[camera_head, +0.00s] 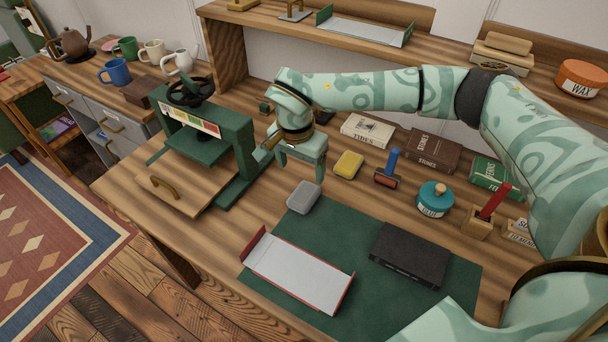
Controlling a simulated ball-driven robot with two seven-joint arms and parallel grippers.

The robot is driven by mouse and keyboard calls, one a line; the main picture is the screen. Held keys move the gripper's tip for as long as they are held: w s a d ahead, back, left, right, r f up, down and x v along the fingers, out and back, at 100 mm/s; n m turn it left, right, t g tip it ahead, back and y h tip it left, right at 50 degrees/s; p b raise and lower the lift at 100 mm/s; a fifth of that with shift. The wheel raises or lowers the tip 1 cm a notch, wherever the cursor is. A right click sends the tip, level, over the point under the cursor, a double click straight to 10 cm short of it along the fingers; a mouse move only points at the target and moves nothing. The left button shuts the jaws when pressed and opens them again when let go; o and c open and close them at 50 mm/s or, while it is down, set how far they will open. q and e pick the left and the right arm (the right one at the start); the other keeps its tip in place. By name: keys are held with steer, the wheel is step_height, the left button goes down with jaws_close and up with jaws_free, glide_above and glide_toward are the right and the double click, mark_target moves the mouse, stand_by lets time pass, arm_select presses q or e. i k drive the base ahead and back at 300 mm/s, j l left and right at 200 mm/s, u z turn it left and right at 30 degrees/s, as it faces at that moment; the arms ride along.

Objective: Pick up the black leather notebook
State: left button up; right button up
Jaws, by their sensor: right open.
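The black leather notebook (410,254) lies flat on the right part of the green mat (340,231). Its whole top shows and nothing covers it. My right gripper (292,170) is open and empty, pointing down over the table to the upper left of the notebook. It is well apart from the notebook, between the green press and the yellow block. Its arm reaches in from the right, above the back of the table. My left gripper is out of view.
A red-edged tray (297,272) lies left of the notebook. A grey block (303,196), yellow block (348,165), red-and-blue roller (388,172), glue pot (434,199) and several books stand behind. The green press (207,143) is at left. Bare mat lies between tray and notebook.

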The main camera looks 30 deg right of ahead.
mark_target(421, 260)
steer(key=k+j, duration=0.3)
steer(key=k, duration=0.15)
steer(key=k+j, duration=0.65)
steer(key=k, duration=0.25)
